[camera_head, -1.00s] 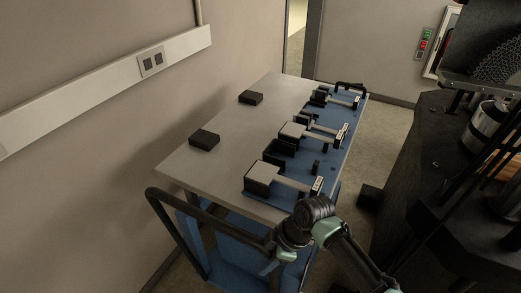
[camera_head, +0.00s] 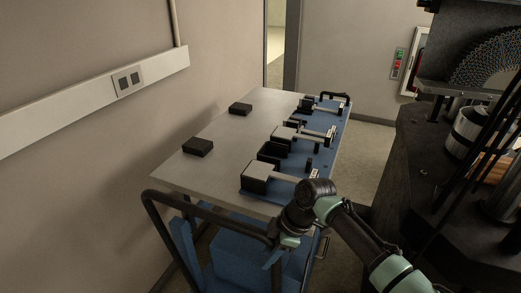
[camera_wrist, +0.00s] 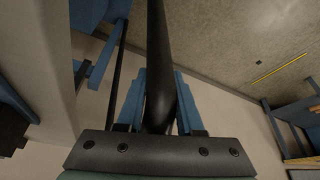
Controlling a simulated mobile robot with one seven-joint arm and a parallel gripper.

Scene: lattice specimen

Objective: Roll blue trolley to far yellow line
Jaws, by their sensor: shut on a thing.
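The blue trolley (camera_head: 238,262) stands along the left wall. It has a grey top (camera_head: 215,150) and a black tube handle (camera_head: 165,195) at its near end. My gripper (camera_head: 276,252) is at the right part of that handle. In the wrist view, the blue fingers of my gripper (camera_wrist: 160,100) are shut around the black handle bar (camera_wrist: 157,40). A thin yellow line (camera_wrist: 280,68) shows on the floor at the upper right of the wrist view. No yellow line shows in the head view.
Several clamp fixtures (camera_head: 262,178) and black blocks (camera_head: 198,147) sit on the trolley top. A dark machine (camera_head: 440,165) stands close on the right. A doorway (camera_head: 275,42) is ahead. Floor (camera_head: 366,148) shows between the trolley's far end and the back wall.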

